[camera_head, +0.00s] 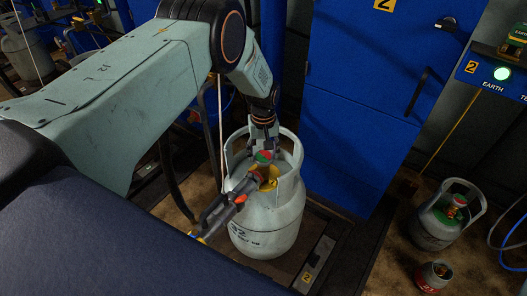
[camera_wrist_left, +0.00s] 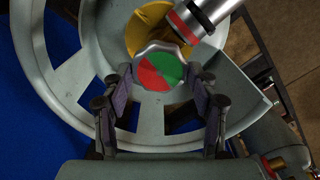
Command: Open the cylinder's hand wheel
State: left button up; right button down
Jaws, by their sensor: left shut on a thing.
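The hand wheel (camera_head: 264,156), with a scalloped rim and a red and green top, sits inside the collar. In the left wrist view the wheel (camera_wrist_left: 160,68) lies between the fingertips, its green half to the right and red to the left. My left gripper (camera_head: 264,145) reaches down from above and is shut on the wheel; its two fingers (camera_wrist_left: 158,75) flank it. My right gripper is not in view.
A coupling (camera_head: 238,198) with red-orange rings runs from the yellow valve body (camera_head: 268,178) toward the lower left. A blue cabinet (camera_head: 345,100) stands close behind. A smaller cylinder (camera_head: 440,222) and a small can (camera_head: 434,275) stand at right.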

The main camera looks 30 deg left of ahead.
aim_at(263, 155)
pick_arm(q)
jog(key=shift+n, duration=0.4)
jog(key=o, duration=1.2)
jog(key=shift+c, duration=0.2)
jog(key=shift+r, duration=0.1)
notch_tip(263, 155, up, 12)
